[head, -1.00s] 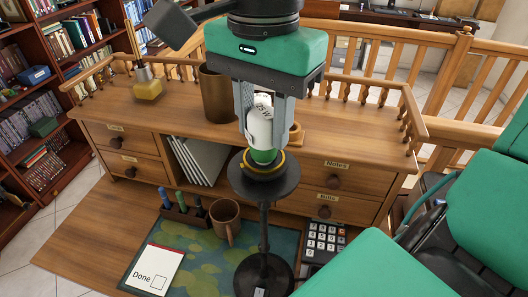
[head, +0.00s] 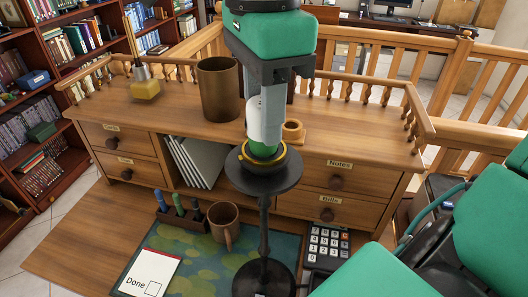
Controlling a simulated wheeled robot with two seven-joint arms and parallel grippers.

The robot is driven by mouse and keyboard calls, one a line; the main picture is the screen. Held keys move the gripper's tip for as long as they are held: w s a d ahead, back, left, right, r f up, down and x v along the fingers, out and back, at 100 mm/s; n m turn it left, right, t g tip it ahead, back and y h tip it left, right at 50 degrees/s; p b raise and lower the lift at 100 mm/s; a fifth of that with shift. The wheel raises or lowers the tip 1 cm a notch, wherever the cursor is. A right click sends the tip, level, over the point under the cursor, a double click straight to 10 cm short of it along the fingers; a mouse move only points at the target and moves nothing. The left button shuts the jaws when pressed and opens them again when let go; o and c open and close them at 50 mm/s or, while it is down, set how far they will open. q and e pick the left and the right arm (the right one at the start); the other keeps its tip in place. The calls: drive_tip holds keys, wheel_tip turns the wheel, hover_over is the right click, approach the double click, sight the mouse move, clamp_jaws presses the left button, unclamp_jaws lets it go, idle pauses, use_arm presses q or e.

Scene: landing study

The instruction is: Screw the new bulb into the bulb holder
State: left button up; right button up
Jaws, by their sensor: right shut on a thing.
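My right gripper (head: 265,120) reaches down from the top and is shut on the new bulb (head: 253,112), which shows white between and beside the fingers. The bulb is upright, and its green lower part (head: 263,149) meets the yellow-rimmed bulb holder (head: 265,164). How deep the bulb sits in the holder is hidden. The holder sits on the round black top of a stand (head: 264,184) with a thin post and round base. My left gripper is not in view.
A brown cup (head: 218,92) and a yellow-based object (head: 145,88) stand on the desk's upper shelf. Below are a mug (head: 224,222), a pen rack (head: 184,222), a "Done" card (head: 150,272) and a keypad (head: 327,242). Green arm parts of mine fill the lower right.

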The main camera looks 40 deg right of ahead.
drive_tip(key=m, duration=0.3)
drive_tip(key=shift+b, duration=0.35)
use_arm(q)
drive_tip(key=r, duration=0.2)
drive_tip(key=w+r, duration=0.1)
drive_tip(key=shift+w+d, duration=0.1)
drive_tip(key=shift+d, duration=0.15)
use_arm(e)
drive_tip(key=o, duration=1)
drive_tip(key=shift+o, duration=0.2)
